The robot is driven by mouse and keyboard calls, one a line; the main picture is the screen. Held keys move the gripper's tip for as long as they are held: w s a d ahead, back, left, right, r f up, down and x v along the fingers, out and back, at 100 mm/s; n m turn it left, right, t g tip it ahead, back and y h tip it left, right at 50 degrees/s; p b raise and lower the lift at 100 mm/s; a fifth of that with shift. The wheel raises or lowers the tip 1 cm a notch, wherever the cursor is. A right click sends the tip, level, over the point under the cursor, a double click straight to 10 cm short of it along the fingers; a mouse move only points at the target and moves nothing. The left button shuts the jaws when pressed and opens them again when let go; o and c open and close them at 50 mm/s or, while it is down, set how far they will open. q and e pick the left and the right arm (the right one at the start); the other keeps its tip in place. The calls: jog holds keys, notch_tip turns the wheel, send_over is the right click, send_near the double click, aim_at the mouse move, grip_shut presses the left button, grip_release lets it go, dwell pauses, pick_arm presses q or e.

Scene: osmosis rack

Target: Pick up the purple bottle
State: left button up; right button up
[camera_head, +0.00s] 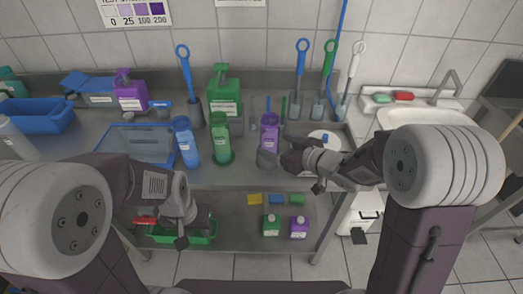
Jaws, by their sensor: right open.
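A purple bottle (270,131) stands upright on the metal counter, right of a green bottle (221,137) and a blue bottle (186,142). My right gripper (273,155) is open at its lower part. One finger shows in front of the bottle's base and the other at its right side; I cannot tell whether they touch it. My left gripper (193,228) hangs low in front of the counter, over the green tray (207,237) on the lower shelf; its jaws are unclear. A purple jug (131,92) and a small purple-labelled bottle (299,228) also show.
A green jug (224,92) and brushes in holders stand behind the bottles. A white round container (323,139) is beside my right gripper. A blue-rimmed tray (112,143) lies left, and a sink (420,116) is at right.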

aim_at(265, 117)
jog(key=shift+d+f, duration=0.15)
jog(key=shift+f, duration=0.55)
jog(key=shift+w+d+f+b, duration=0.1)
jog(key=shift+d+f+b, duration=0.1)
jog(key=shift+d, duration=0.15)
jog(key=shift+w+d+f+b, duration=0.1)
jog(key=shift+d+b, duration=0.05)
jog(key=shift+d, duration=0.15)
jog(key=x, duration=0.4)
jog(key=shift+s+a+r, duration=0.2)
jog(key=shift+a, duration=0.1)
jog(key=shift+w+f, duration=0.2)
jog(key=shift+w, duration=0.2)
jog(key=x, duration=0.4)
jog(key=shift+w+a+f+b, duration=0.1)
jog(key=shift+w+a+b, duration=0.1)
jog(key=shift+w+b, duration=0.1)
pick_arm(q)
jog(key=shift+w+d+f, duration=0.1)
jog(key=shift+d+f, duration=0.35)
jog(key=shift+f, duration=0.4)
pick_arm(e)
jog(key=shift+s+d, duration=0.1)
